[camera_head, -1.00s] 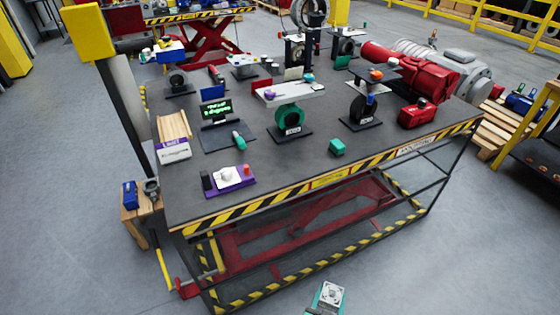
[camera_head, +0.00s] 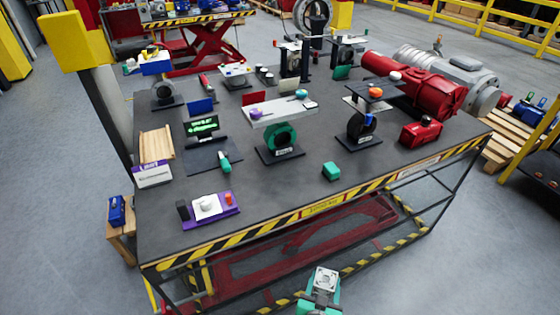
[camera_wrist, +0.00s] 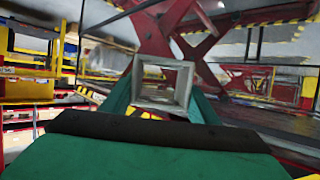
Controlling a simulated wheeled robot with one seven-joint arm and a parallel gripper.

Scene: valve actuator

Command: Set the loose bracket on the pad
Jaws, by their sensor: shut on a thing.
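The loose bracket (camera_head: 325,278) is a pale grey, square, hollow piece, low at the bottom of the head view. My gripper (camera_head: 320,297), with teal fingers, is shut on it. In the wrist view the bracket (camera_wrist: 184,85) sits between the two teal fingers and its opening faces the camera. In the head view the bracket appears in front of the table's near edge, apart from the table. I cannot tell for certain which surface is the pad. A teal valve (camera_head: 281,137) with a light flat plate (camera_head: 276,114) on top stands mid-table.
The dark table (camera_head: 265,190) has a yellow-black striped edge. Bare tabletop shows near the front.

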